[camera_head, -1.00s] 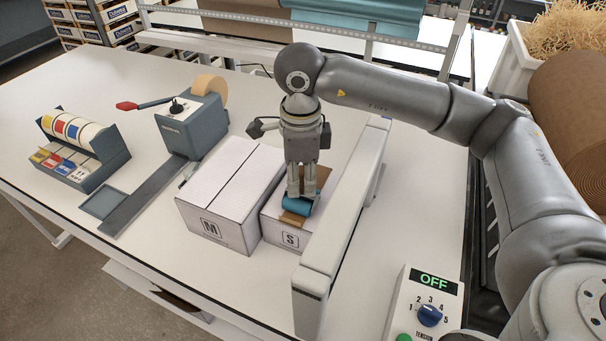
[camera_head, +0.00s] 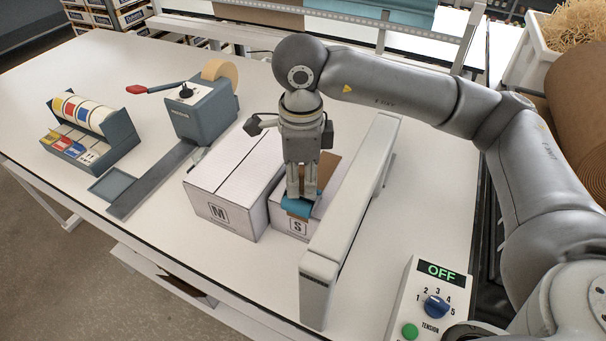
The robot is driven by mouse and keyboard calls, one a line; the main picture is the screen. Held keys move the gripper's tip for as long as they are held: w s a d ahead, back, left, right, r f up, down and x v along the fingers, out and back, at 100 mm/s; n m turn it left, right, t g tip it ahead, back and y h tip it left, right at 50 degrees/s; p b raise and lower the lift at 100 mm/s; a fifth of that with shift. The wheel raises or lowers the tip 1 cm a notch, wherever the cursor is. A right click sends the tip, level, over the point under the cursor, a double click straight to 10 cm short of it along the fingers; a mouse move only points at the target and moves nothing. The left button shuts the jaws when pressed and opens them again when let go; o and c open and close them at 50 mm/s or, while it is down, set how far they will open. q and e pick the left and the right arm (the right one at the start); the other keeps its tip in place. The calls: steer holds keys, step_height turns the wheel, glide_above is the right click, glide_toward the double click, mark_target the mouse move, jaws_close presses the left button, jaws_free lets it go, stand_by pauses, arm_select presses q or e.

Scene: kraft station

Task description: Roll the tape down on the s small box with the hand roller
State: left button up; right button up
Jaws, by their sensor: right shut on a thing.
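The small box (camera_head: 284,220), marked S, stands on the table beside the larger box marked M (camera_head: 222,211). Brown tape (camera_head: 329,172) runs along its top, partly hidden by my gripper. My right gripper (camera_head: 301,194) points down over the small box's near top edge. It is shut on the hand roller (camera_head: 297,207), whose blue drum lies on or just above the tape at that edge; I cannot tell if it touches. My left gripper is not in view.
A long grey rail (camera_head: 345,225) stands close to the right of the small box. A tape dispenser (camera_head: 203,110) and a label-roll holder (camera_head: 92,132) stand at the left. A control panel reading OFF (camera_head: 434,290) is at the front right.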

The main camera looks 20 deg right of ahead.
steer(key=shift+d+r, duration=0.1)
steer(key=shift+r+p, duration=1.15)
steer(key=shift+r, duration=1.8)
